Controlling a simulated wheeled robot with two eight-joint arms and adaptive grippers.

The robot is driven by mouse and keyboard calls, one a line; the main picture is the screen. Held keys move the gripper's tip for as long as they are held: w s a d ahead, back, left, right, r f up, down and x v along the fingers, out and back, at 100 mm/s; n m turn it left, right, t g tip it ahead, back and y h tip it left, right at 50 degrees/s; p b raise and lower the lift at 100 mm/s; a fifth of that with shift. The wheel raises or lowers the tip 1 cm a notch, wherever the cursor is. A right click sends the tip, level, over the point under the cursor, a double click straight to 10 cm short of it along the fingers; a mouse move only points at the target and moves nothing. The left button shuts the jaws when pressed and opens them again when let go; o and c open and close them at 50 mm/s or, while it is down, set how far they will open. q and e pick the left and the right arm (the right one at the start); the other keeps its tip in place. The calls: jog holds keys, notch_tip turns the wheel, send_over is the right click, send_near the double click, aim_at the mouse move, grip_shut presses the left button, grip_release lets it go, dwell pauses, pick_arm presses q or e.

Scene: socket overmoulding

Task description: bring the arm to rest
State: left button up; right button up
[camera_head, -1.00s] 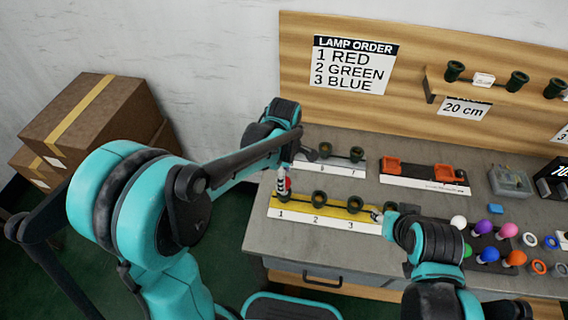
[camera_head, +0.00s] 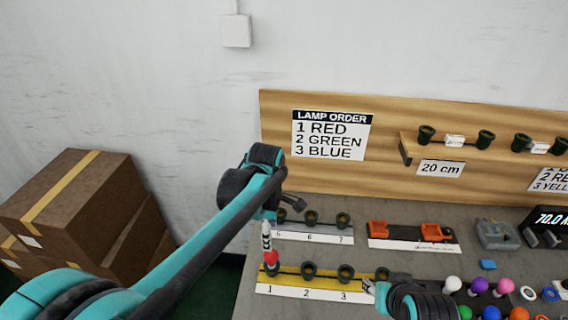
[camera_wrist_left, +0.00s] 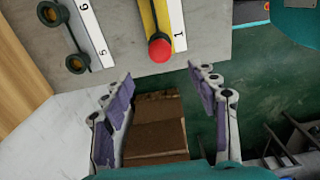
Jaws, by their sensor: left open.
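My left gripper (camera_head: 266,236) hangs above socket 1 at the left end of the yellow strip (camera_head: 320,283). In the left wrist view its jaws (camera_wrist_left: 163,100) are apart with nothing between them. A red lamp (camera_head: 270,258) sits at socket 1; the wrist view shows its round red top (camera_wrist_left: 160,50) beyond the fingertips. Sockets 2 (camera_head: 308,270) and 3 (camera_head: 345,272) look empty. My right gripper (camera_head: 372,289) is at the strip's right end, mostly hidden by its wrist; its jaws are too small to read.
A strip with several sockets (camera_head: 311,217) lies behind. Orange fixtures (camera_head: 435,232), a grey box (camera_head: 497,234) and coloured lamps (camera_head: 478,285) stand to the right. Cardboard boxes (camera_head: 75,200) stand on the floor left of the bench. A lamp order sign (camera_head: 331,135) hangs on the back board.

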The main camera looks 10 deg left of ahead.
pick_arm(q)
jog(key=s+a+m+t, duration=0.7)
jog(key=s+m, duration=0.5)
jog(key=m, duration=0.6)
jog(key=shift+s+a+r, duration=0.2)
jog(key=shift+s+a, duration=0.15)
jog(key=shift+a, duration=0.2)
